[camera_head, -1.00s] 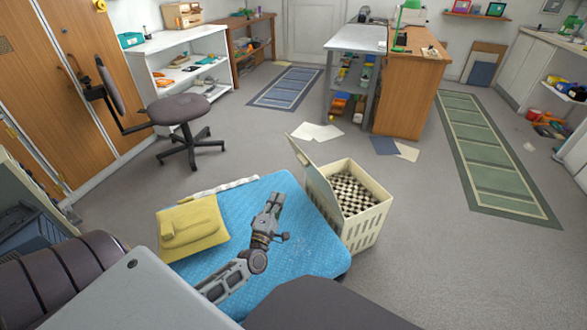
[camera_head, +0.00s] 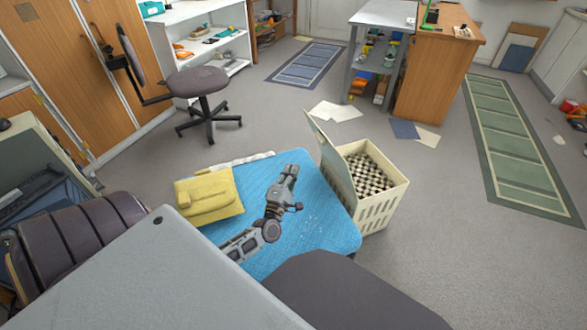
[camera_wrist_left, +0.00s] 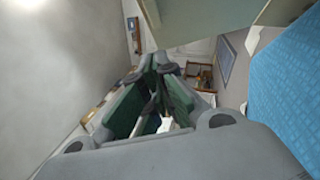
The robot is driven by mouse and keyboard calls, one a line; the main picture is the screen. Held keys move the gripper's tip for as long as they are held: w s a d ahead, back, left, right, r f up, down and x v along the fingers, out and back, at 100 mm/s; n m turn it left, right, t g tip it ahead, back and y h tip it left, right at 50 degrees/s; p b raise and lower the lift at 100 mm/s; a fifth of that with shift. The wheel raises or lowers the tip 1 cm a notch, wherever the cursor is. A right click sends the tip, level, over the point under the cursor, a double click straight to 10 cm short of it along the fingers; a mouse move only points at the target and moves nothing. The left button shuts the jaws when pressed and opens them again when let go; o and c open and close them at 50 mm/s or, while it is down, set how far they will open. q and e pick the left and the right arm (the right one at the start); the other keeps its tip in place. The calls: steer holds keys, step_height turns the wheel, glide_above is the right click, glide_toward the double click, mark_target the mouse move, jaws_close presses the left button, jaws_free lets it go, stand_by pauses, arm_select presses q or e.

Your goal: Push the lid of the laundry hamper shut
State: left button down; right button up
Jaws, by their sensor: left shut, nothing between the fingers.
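The laundry hamper (camera_head: 375,208) is a cream slatted box on the floor, just beyond the right edge of the blue table. A black and white checked surface shows inside its open top. Its lid (camera_head: 331,155) stands up steeply from the hamper's left side. The lid's underside or face seems to show at the top of the left wrist view (camera_wrist_left: 200,18). My left gripper (camera_head: 291,170) is over the blue surface, left of the lid and apart from it in the head view. Its fingers are shut and empty, also seen in the left wrist view (camera_wrist_left: 162,62). My right gripper is not in view.
An office chair (camera_head: 200,85) stands behind to the left. Loose papers (camera_head: 335,111) lie on the floor beyond the hamper. Floor right of the hamper is clear.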

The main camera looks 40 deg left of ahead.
arm_select(q)
steer(key=w+r+b, duration=0.2)
steer(key=w+r, duration=0.2)
steer(key=w, duration=0.7)
steer(key=shift+w+a+b, duration=0.2)
steer(key=shift+b, duration=0.1)
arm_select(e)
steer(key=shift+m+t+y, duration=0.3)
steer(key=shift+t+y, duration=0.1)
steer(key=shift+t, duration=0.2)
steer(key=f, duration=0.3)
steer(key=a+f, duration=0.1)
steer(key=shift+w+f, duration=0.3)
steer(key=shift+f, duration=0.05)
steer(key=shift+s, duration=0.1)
